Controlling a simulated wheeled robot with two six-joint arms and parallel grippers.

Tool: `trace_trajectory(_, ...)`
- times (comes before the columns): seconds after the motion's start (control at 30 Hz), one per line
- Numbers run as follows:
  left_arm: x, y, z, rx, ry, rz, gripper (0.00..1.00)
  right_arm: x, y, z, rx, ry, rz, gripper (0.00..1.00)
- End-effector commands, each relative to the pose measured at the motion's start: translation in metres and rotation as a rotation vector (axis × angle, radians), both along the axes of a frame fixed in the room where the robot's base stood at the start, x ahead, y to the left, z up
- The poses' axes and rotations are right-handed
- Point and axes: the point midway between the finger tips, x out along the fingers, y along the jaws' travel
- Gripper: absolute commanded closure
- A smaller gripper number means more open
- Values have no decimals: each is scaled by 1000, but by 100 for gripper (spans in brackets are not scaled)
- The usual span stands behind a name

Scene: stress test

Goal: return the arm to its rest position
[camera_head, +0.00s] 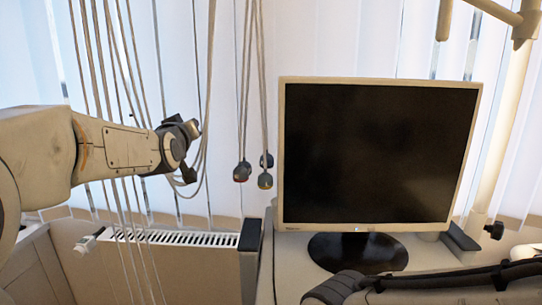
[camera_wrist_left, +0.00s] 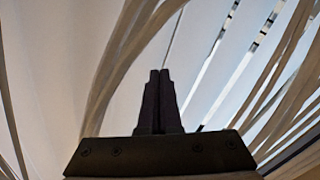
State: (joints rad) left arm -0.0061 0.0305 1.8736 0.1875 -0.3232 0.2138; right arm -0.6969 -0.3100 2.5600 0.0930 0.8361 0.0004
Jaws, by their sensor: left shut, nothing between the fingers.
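My left arm (camera_head: 115,145) comes in from the left in the head view, held raised and roughly level in front of the window blinds. Its left gripper (camera_head: 192,128) is at the far end, small and dark, partly hidden by the wrist. In the left wrist view the two dark fingers of the left gripper (camera_wrist_left: 158,73) lie together, shut with nothing between them. My right gripper is not in view.
Hanging blind cords (camera_head: 95,60) pass behind my left arm; blurred cords (camera_wrist_left: 125,50) also flank the gripper. Cord weights (camera_head: 242,172) hang to its right. A monitor (camera_head: 375,155) stands farther right. A white radiator (camera_head: 175,238) is below.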

Motion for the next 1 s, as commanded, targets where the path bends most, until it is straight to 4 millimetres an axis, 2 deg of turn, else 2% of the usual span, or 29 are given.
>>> trace_trajectory(0.03,-7,-2,-40,27,109,-15,100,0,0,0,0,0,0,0)
trace_trajectory(0.13,-28,-7,-114,81,317,-49,100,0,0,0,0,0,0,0)
trace_trajectory(0.2,-51,-9,-163,117,464,-77,100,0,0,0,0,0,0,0)
trace_trajectory(0.3,-91,-10,-228,163,666,-117,100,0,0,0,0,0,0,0)
trace_trajectory(0.4,-133,-12,-276,199,838,-165,100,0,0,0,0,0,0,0)
trace_trajectory(0.5,-171,-12,-311,227,975,-201,100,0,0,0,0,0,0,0)
trace_trajectory(0.6,-206,-11,-336,251,1088,-234,100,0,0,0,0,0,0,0)
trace_trajectory(0.8,-271,-9,-372,286,1289,-298,100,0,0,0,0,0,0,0)
trace_trajectory(0.87,-287,-12,-378,303,1333,-324,100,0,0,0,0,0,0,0)
trace_trajectory(1.0,-299,-50,-363,373,1332,-436,100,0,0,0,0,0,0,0)
